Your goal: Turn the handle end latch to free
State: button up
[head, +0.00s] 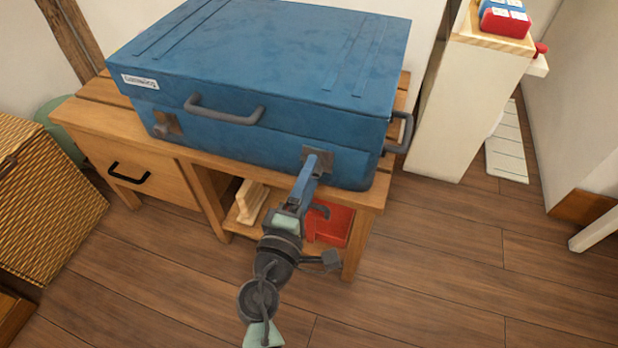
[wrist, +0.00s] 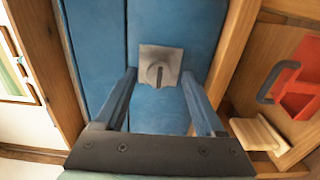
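A blue case (head: 260,60) lies closed on a wooden bench. Its front has two latches with square metal plates. The left latch (head: 167,123) is clear of my arm. The right latch (head: 322,157), nearer the side handle (head: 401,132), is partly hidden by my gripper (head: 312,166). In the wrist view this latch (wrist: 158,62) shows a grey plate and a raised oblong knob standing upright in the picture. My gripper (wrist: 159,74) is open, its two blue fingers apart on either side of the knob. I see no contact with the knob.
A carrying handle (head: 222,110) sticks out of the case front, left of my gripper. The bench (head: 195,168) has a drawer at left and a shelf below with a red box (head: 335,225). A wicker basket (head: 45,205) stands left. Floor in front is clear.

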jog(key=p+v, duration=0.1)
jog(key=v, duration=1.2)
jog(key=shift+p, duration=0.4)
jog(key=shift+r, duration=0.1)
